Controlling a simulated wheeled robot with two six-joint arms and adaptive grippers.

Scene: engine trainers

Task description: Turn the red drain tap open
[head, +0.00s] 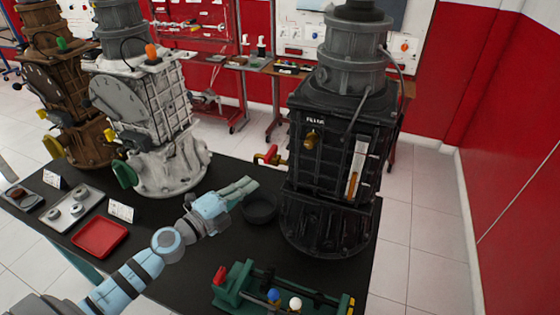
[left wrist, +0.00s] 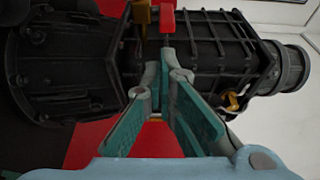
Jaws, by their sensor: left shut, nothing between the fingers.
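The red drain tap (head: 267,156) has a red handle on a brass body and sticks out from the left side of the black engine (head: 335,165). In the left wrist view the red handle (left wrist: 167,20) shows at the top centre, just beyond the fingertips, beside its brass part (left wrist: 141,16). My left gripper (head: 252,184) is shut and empty, below and slightly left of the tap. Its fingers (left wrist: 168,58) come together in the left wrist view. I cannot tell whether they touch the handle. My right gripper is not in view.
A black round bowl (head: 260,208) sits on the black table below the tap. A green fixture (head: 235,285) stands at the front. A red tray (head: 99,238) lies left of my arm. A white engine (head: 150,125) and a brown engine (head: 62,90) stand at the left.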

